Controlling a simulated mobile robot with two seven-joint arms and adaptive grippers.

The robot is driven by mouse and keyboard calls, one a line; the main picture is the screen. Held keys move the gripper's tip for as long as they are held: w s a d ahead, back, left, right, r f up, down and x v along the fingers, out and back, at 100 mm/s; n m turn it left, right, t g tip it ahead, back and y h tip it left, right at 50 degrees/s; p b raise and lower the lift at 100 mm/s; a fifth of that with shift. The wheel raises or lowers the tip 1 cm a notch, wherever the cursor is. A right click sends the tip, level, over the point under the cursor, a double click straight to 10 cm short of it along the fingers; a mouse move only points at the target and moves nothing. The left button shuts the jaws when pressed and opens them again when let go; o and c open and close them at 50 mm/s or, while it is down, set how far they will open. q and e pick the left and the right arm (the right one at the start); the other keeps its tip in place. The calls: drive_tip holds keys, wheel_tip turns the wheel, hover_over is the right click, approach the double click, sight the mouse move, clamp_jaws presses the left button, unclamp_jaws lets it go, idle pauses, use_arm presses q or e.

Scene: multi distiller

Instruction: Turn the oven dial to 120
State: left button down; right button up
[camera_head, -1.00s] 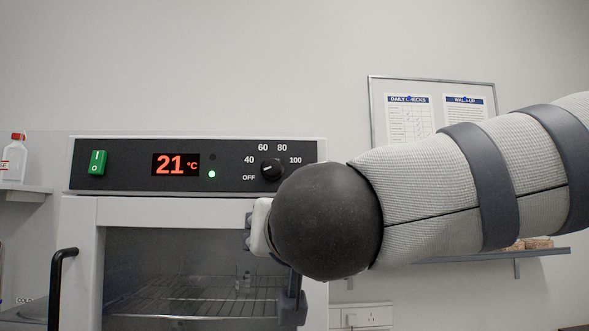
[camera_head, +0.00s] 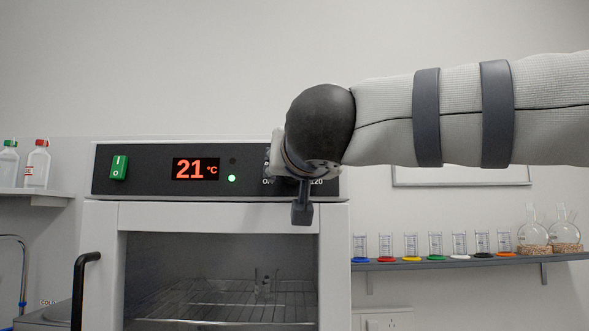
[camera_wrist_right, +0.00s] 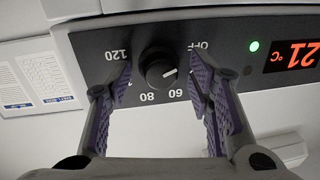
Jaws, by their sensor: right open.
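The oven (camera_head: 336,260) stands in front of me, its panel showing 21 °C in red. In the head view, my right arm covers the dial, and part of my right gripper (camera_head: 301,208) shows at the panel's right end. In the right wrist view, which is upside down, the round black dial (camera_wrist_right: 158,67) shows between the spread fingers of my right gripper (camera_wrist_right: 161,78). A finger is on each side of it, with gaps; contact is not visible. The dial's white mark points right, between OFF and 60. The 120 label (camera_wrist_right: 117,55) is beside the left finger. My left gripper is out of view.
A green switch (camera_head: 119,167) and lit green lamp (camera_head: 232,178) are on the panel. The oven door has a black handle (camera_head: 84,285) at left. A wall shelf (camera_head: 450,263) at right holds glassware. Bottles (camera_head: 37,165) stand on a left shelf.

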clamp_jaws()
